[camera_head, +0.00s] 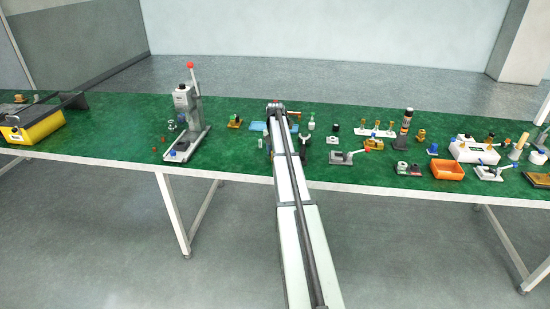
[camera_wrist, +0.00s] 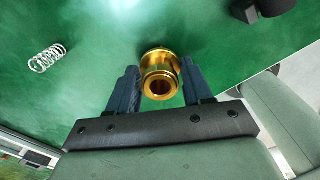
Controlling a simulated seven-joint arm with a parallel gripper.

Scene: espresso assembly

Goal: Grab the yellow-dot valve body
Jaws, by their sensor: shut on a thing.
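A brass-coloured valve body (camera_wrist: 160,73), round with a flanged collar and a dark bore, sits between the two dark fingers of my gripper (camera_wrist: 159,68) in the wrist view. The fingers are shut on its sides, and its bore faces the camera. I cannot make out a yellow dot on it. In the head view my arm covers the place where the gripper works, so the held part is hidden there.
A coil spring (camera_wrist: 47,57) lies on the green table to the left in the wrist view. A dark part (camera_wrist: 245,11) is at upper right. In the head view, a lever press (camera_head: 186,108) stands left, and fixtures and an orange bin (camera_head: 448,169) stand right.

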